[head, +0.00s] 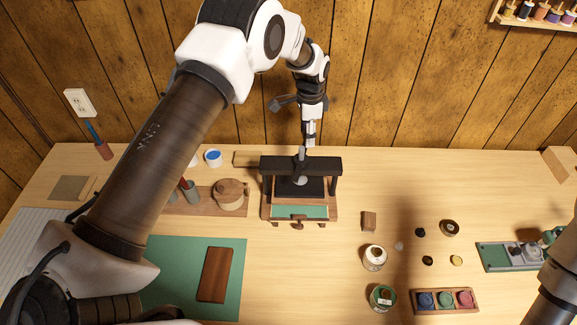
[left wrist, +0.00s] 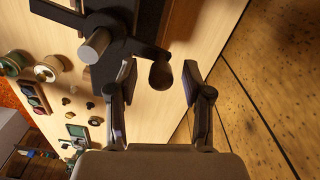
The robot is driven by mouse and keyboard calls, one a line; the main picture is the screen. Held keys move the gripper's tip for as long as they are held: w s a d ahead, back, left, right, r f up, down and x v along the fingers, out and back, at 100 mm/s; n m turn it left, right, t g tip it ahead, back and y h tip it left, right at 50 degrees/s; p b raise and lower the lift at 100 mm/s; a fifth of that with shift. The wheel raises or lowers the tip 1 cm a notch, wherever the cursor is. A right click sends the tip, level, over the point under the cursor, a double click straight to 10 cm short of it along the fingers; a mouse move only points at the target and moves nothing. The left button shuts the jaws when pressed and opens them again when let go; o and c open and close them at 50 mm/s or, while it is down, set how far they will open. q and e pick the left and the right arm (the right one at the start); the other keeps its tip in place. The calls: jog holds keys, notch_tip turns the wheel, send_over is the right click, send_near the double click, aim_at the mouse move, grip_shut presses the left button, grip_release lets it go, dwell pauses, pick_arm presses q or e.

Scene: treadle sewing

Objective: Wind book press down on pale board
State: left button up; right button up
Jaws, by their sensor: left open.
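The dark book press (head: 327,166) stands on a wooden base at the back middle of the table. Its grey upright screw (head: 301,155) also shows in the left wrist view (left wrist: 96,45). A dark platen (head: 300,187) sits low in the frame; a green sheet with a pale edge (head: 312,211) shows at its front. I cannot clearly make out the pale board. My left gripper (head: 310,141) points down at the press top. In the left wrist view its open fingers (left wrist: 159,68) stand either side of a brown handle knob (left wrist: 160,75), with gaps showing. My right gripper is out of view.
A round wooden box (head: 229,194) stands left of the press. A brown block (head: 369,221), jars (head: 374,258) and a tray of coloured pots (head: 446,300) lie to the right. A green mat (head: 225,262) with a brown board is front left. The panelled wall rises close behind.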

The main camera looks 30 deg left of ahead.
pick_arm(q)
notch_tip(320, 180, up, 6)
jog(key=p, duration=0.4)
jog(key=shift+r, duration=0.2)
jog(key=shift+f, duration=0.1)
